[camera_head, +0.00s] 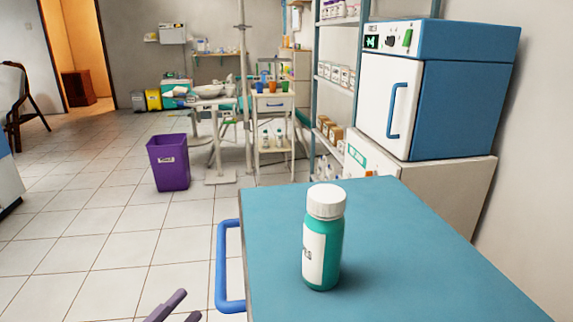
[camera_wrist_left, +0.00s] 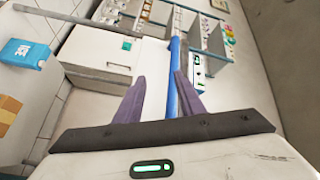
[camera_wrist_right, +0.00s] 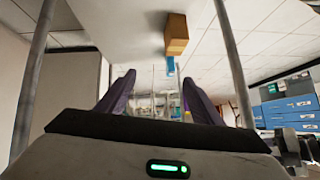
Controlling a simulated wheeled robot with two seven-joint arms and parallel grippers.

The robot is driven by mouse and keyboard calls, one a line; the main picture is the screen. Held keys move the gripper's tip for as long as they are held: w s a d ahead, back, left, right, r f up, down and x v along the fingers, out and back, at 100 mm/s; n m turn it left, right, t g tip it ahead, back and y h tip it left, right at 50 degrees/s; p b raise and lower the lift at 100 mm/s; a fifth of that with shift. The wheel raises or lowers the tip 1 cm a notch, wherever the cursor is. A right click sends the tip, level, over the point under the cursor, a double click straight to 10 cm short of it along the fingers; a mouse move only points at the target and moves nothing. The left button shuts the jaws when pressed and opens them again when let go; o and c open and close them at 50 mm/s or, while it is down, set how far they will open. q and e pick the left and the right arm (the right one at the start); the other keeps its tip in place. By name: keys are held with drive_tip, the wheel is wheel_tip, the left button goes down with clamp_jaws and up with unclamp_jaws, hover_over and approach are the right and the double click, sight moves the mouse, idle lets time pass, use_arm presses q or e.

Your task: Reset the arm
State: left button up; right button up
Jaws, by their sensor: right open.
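My left gripper (camera_head: 188,303) shows only its purple-grey fingertips at the bottom edge of the head view, left of the blue-topped cart (camera_head: 400,235) and below its blue handle (camera_head: 224,268). In the left wrist view, its fingers (camera_wrist_left: 160,76) are apart, with a blue bar behind the gap and no object visibly held. My right gripper (camera_wrist_right: 158,77) is outside the head view. Its wrist view shows its fingers open and empty, with the room beyond. A green bottle with a white cap (camera_head: 323,245) stands upright on the cart, apart from the visible left fingertips.
A white and blue cabinet (camera_head: 430,90) stands behind the cart at the right, beside stocked shelves. A purple bin (camera_head: 168,162) stands on the tiled floor. Grey posts flank the right wrist view (camera_wrist_right: 235,60). Open floor (camera_head: 90,245) lies left of the cart.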

use_arm(q)
drive_tip(key=s+d+f+n+g+y, duration=0.2)
drive_tip(key=s+d+f+n+g, duration=0.2)
drive_tip(key=s+f+n, duration=0.4)
drive_tip(key=s+d+f+n+g+y, duration=0.2)
drive_tip(key=s+d+f+n+g, duration=0.25)
drive_tip(key=s+f+n, duration=0.4)
wheel_tip(320, 180, up, 10)
drive_tip(key=s+a+p, duration=0.1)
drive_tip(key=p, duration=1.7)
drive_tip(key=shift+a+m, duration=0.35)
drive_tip(key=shift+m, duration=0.1)
use_arm(e)
wheel_tip(320, 180, up, 10)
drive_tip(key=s+d+h, duration=0.1)
drive_tip(key=d, duration=0.1)
drive_tip(key=shift+d+r, duration=0.2)
drive_tip(key=shift+r, duration=0.05)
use_arm(q)
drive_tip(key=shift+f, duration=0.15)
use_arm(e)
drive_tip(key=shift+f, duration=0.1)
